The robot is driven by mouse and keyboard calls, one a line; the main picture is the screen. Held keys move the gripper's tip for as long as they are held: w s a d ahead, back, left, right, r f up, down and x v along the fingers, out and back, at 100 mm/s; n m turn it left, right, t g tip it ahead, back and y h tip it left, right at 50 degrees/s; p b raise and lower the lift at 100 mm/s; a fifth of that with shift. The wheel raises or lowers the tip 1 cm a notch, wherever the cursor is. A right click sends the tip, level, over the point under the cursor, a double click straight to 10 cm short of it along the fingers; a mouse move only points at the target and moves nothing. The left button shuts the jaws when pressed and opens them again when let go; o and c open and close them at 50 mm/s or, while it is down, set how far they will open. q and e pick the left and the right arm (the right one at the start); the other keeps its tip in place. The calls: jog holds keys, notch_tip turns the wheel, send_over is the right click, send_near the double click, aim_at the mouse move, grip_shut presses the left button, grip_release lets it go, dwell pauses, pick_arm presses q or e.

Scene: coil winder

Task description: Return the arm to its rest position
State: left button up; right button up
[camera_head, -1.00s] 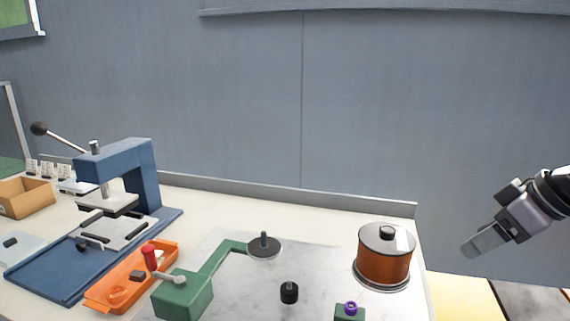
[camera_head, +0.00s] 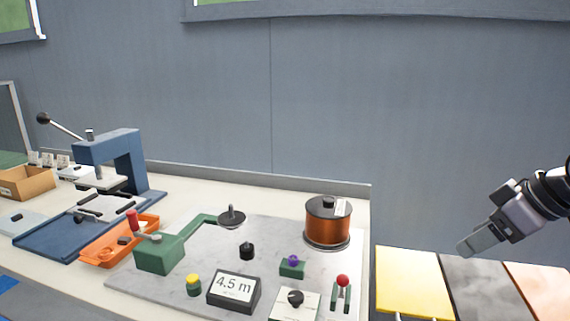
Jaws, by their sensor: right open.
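My right gripper (camera_head: 482,240) is at the right of the head view, held in the air in front of the grey wall and above the coloured panels. It is open and holds nothing that I can see. It is clear of the bench and touches nothing. My left gripper is not in view. The coil winder (camera_head: 160,253), green with a red-knobbed crank, stands on a marble-look plate (camera_head: 190,275). Its arm reaches to a dark disc with a post (camera_head: 231,216). A copper wire spool (camera_head: 327,222) stands at the plate's back right.
A blue press (camera_head: 125,150), an orange tray (camera_head: 100,252) and a cardboard box (camera_head: 25,183) stand left. A yellow panel (camera_head: 412,280) lies right.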

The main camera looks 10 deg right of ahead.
jog(key=a+f+m+t+p, duration=0.15)
jog(key=a+f, duration=0.25)
jog(key=f, duration=0.8)
jog(key=a+f+p, duration=0.2)
jog(key=a+f, duration=0.2)
jog(key=f, duration=0.8)
jog(key=s+a+f+t+p, duration=0.1)
jog(key=s+a+f, duration=0.2)
jog(key=s+a, duration=0.3)
jog(key=s+a+f+t+p, duration=0.1)
jog(key=s+a+f, duration=0.3)
jog(key=s+a, duration=0.2)
jog(key=shift+s+a+f+m+t+p, duration=0.2)
jog(key=shift+a+f+m+t+p, duration=0.15)
jog(key=shift+a, duration=0.6)
